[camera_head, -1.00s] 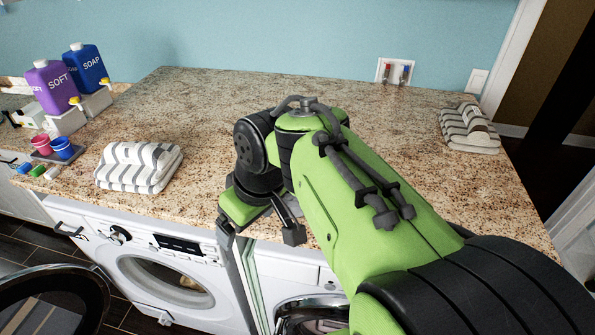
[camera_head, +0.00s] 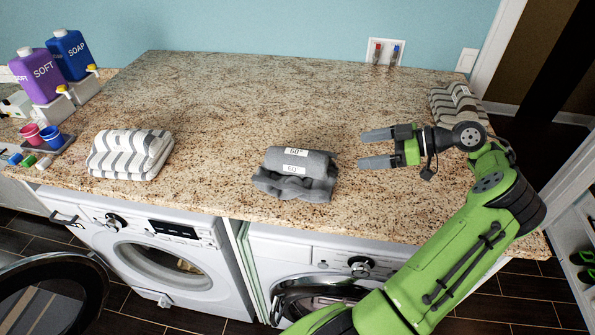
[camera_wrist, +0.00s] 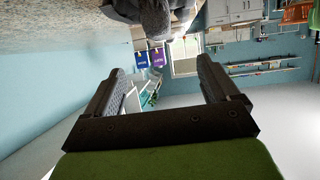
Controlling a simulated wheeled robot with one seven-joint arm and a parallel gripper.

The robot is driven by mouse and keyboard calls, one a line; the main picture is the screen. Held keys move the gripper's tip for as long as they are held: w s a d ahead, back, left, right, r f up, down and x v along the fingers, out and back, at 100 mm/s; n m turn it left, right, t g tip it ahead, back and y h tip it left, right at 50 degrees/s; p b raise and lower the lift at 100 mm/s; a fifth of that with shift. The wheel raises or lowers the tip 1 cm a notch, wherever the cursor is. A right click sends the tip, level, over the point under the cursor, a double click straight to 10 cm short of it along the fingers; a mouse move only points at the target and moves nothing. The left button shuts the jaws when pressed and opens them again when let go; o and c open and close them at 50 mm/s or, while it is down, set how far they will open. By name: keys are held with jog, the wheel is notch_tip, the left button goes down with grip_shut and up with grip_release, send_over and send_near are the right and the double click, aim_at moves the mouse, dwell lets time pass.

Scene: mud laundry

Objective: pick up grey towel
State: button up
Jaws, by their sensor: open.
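The grey towel (camera_head: 296,174) lies folded on the granite countertop, near its front edge, with white labels on top. My gripper (camera_head: 362,149) is to the right of the towel, with its two fingers pointing left, open and empty. A gap of bare counter shows between the fingertips and the towel. In the wrist view my gripper (camera_wrist: 158,88) is open, with nothing between its fingers. A grey cloth shape, likely the same towel (camera_wrist: 150,14), shows at the top of that view, partly cut off.
Soap bottles (camera_head: 70,62) and small cups (camera_head: 50,136) stand far left. Washers (camera_head: 165,258) sit below the countertop (camera_head: 240,95), whose back middle is clear.

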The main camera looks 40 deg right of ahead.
aim_at(321, 156)
jog(key=b+x, duration=0.2)
jog(key=x, duration=1.3)
jog(key=shift+w+a+f+b, duration=0.1)
jog(key=shift+w+f+b, duration=0.15)
jog(key=shift+w+b, duration=0.05)
jog(key=shift+s, duration=0.15)
jog(key=shift+c, duration=1.2)
grip_shut()
